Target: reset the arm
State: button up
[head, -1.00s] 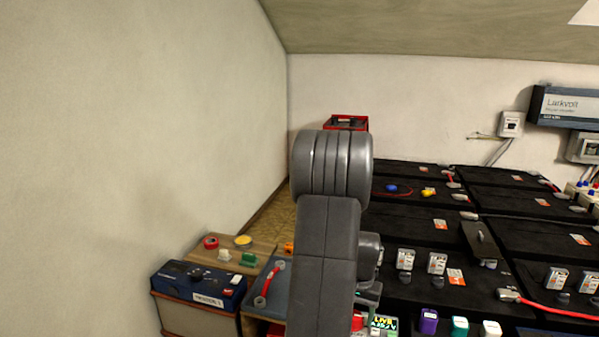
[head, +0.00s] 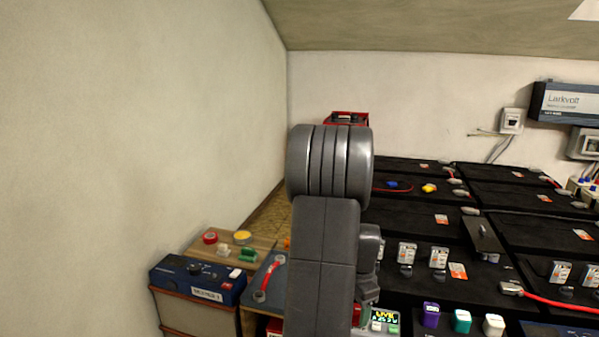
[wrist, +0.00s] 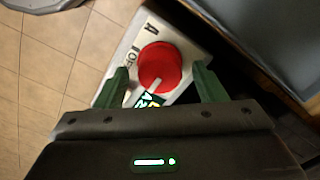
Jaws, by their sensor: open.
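My arm rises through the middle of the head view and hides part of the scene behind it. My gripper (wrist: 161,87) shows in the wrist view with its two green fingers apart. Between and beyond the fingers is a white panel with a round red knob (wrist: 159,67). I cannot tell whether the fingers touch the panel. The gripper itself is hidden in the head view.
Black battery blocks (head: 430,220) fill the right, with a red cable (head: 560,303) and small coloured caps. A blue box (head: 197,281) and a wooden board (head: 213,254) with tapes stand at the left. A tiled floor (wrist: 45,75) shows in the wrist view.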

jog(key=m+b, duration=0.2)
jog(key=m, duration=0.3)
dwell(0.5)
